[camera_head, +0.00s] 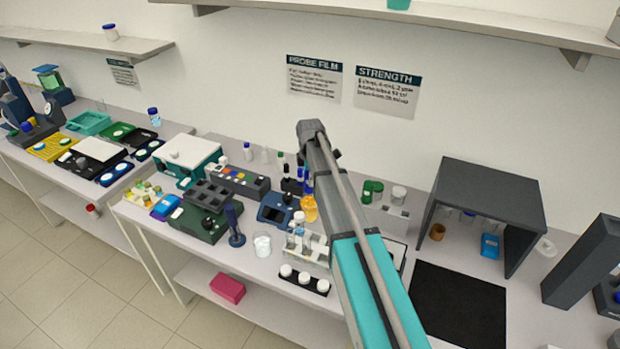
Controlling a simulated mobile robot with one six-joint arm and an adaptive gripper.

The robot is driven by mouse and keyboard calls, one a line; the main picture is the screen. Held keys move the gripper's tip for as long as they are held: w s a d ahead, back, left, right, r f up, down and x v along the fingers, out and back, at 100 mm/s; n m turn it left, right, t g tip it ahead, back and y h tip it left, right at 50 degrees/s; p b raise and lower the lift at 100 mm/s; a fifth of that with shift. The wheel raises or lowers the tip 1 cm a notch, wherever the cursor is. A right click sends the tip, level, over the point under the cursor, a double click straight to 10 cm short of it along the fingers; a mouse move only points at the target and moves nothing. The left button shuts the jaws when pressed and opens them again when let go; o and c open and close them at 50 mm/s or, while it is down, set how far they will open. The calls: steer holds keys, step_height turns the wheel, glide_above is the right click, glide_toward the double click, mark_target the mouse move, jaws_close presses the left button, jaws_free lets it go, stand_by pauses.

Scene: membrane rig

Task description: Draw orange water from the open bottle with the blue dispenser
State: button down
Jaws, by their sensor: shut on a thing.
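An orange bottle (309,209) stands on the bench near the middle, just left of my arm. A slim blue upright thing (307,182), which may be the blue dispenser, shows directly above the bottle's top in the picture. I cannot tell whether its tip is inside the bottle. My arm reaches up from the lower right across the bench and ends in a dark joint above the bottle in the picture. My gripper's fingers do not show; the arm's links hide that area.
A dark shelter (490,195) and black mat (458,305) lie right.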

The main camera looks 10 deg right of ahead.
steer(key=shift+r, duration=0.15)
step_height(320, 180, up, 10)
steer(key=p, duration=1)
